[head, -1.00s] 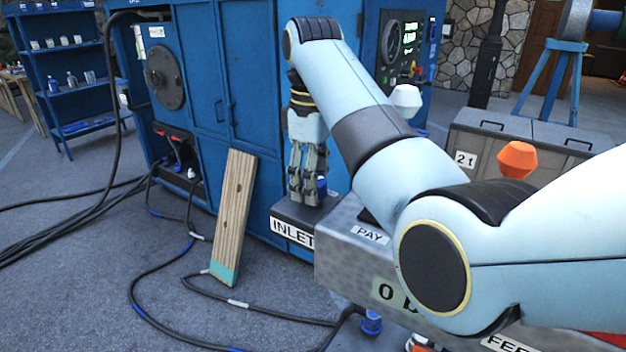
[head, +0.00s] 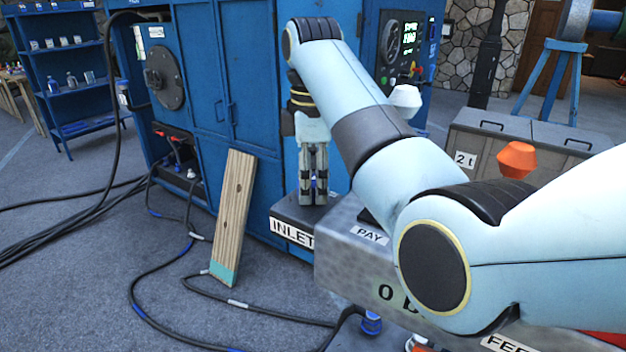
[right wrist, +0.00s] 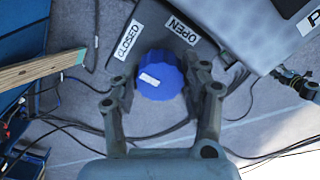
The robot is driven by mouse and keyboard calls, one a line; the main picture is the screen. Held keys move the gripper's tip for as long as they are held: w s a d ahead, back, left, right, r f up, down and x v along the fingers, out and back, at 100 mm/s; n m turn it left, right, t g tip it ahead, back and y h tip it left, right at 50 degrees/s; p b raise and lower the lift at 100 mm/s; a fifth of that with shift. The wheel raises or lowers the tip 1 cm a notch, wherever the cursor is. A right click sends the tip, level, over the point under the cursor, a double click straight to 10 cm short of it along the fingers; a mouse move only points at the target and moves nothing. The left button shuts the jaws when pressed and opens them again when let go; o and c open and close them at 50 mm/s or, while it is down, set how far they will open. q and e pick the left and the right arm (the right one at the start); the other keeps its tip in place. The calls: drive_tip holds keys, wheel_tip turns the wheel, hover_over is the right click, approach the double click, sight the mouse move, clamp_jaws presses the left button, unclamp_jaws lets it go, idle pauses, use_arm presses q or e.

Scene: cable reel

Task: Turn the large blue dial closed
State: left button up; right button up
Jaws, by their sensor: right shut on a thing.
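The large blue dial (right wrist: 165,72) sits on the dark INLET box (right wrist: 205,52), with a white mark on its left half. My right gripper (right wrist: 160,80) points down and is shut on the dial, one finger on each side. In the head view, my right gripper (head: 313,198) stands over the INLET box, and its fingers hide most of the dial. My left gripper is not in view.
A blue cabinet (head: 262,110) stands right behind the INLET box. A wooden plank (head: 233,215) leans on it. A grey PAY box (head: 345,258) is to the right, below my right arm. Black cables (head: 185,310) cross the floor at the left.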

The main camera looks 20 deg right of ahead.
idle(0.3)
drive_tip(key=o, duration=1.2)
drive_tip(key=shift+a, duration=0.1)
drive_tip(key=shift+c, duration=0.2)
